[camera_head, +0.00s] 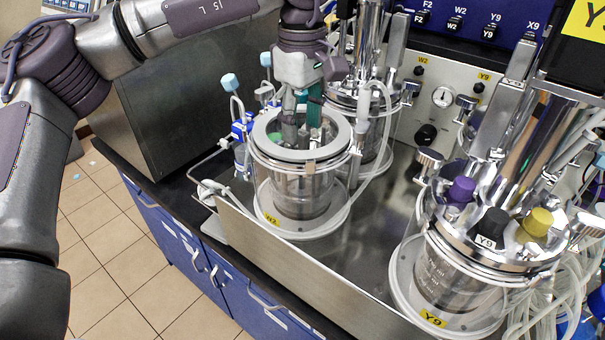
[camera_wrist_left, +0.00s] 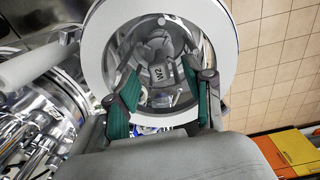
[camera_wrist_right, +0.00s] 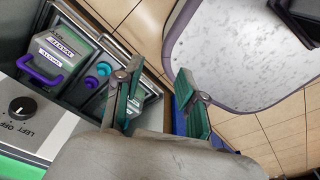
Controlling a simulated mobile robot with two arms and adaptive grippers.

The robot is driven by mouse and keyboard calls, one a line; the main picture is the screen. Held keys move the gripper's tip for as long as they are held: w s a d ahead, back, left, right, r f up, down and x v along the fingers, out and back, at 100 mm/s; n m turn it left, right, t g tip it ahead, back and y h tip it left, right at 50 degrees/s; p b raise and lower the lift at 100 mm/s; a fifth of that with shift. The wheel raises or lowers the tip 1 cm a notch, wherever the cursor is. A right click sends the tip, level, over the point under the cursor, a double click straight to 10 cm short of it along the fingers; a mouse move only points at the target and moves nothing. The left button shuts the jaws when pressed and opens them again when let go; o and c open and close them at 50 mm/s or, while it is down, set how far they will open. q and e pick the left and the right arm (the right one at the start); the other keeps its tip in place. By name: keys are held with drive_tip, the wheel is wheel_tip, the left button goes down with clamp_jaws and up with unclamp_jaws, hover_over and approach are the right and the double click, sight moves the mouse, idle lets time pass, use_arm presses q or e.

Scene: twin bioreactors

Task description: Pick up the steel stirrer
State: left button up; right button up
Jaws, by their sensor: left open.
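The open glass vessel (camera_head: 290,195) with a pale ring rim (camera_head: 265,145) stands on the steel tray at the middle; its front tag reads W2. My left gripper (camera_head: 302,128) points down at its mouth. In the left wrist view, the left gripper (camera_wrist_left: 160,85) is open, with its green pads apart across the ring opening. Between and beyond them, inside the vessel, is a grey metal part with a W2 label (camera_wrist_left: 158,72), which looks like the steel stirrer. I cannot tell whether the pads touch it. My right gripper (camera_wrist_right: 157,72) is open and empty, away from the vessels.
A second reactor tagged Y9 (camera_head: 460,275), with coloured caps and tubing, stands at the right. Another steel-topped vessel (camera_head: 375,120) is close behind the open one. Blue-tipped tubes (camera_head: 230,84) rise at its left. The right wrist view shows a device with a purple handle (camera_wrist_right: 45,78).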

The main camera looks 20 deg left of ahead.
sight(302, 133)
use_arm(q)
wheel_tip(302, 133, down, 3)
drive_tip(key=shift+w+a+f+p, duration=0.1)
drive_tip(key=shift+w+f+p, duration=0.1)
drive_tip(key=shift+p, duration=0.1)
drive_tip(key=shift+s, duration=0.1)
clamp_jaws()
drive_tip(key=shift+r, duration=0.1)
